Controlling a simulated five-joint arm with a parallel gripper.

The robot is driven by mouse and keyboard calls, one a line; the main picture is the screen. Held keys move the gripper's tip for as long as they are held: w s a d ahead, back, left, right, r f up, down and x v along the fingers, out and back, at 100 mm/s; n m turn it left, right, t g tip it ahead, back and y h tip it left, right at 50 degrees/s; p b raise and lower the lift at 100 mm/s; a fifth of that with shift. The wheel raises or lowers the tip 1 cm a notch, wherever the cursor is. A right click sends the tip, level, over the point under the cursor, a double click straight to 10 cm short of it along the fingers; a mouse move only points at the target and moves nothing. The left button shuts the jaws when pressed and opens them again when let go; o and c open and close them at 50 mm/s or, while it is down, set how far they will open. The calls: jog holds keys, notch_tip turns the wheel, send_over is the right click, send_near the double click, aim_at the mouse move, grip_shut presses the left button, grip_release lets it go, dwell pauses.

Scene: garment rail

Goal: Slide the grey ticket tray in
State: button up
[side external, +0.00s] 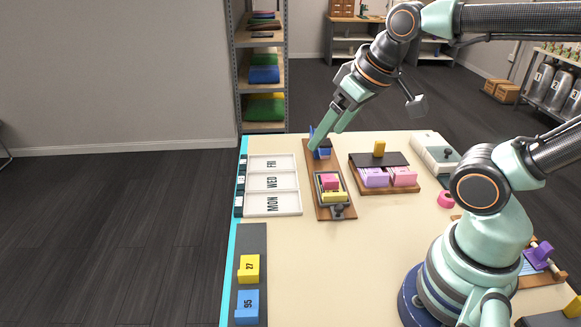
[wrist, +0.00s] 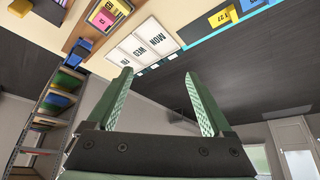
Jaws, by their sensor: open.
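The grey ticket tray (side external: 318,195) lies on a long wooden board (side external: 335,168) in the side external view, toward the board's near end. It holds a pink and a yellow block, and a dark knob sits at its near end. It also shows at the top left of the wrist view (wrist: 106,16). A blue piece (side external: 323,153) is at the board's far end and also shows in the wrist view (wrist: 80,46). My gripper (side external: 318,144) is at that far end, beyond the tray and apart from it. In the wrist view its green fingers (wrist: 157,80) are spread with nothing between them.
A white tray marked MON, WED, FRI (side external: 272,184) lies left of the board. A wooden holder with purple and pink tickets (side external: 384,178) stands to its right. A dark strip with yellow and blue numbered blocks (side external: 251,252) is nearer. The table's near middle is clear.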

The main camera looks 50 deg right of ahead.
jog(key=c, duration=0.3)
jog(key=shift+d+f, duration=0.1)
jog(key=shift+f, duration=0.05)
jog(key=shift+c, duration=0.6)
jog(key=g, duration=0.6)
send_over(339, 206)
notch_tip(339, 206, down, 10)
notch_tip(339, 206, down, 12)
jog(key=shift+r, duration=0.1)
grip_shut()
dwell(0.5)
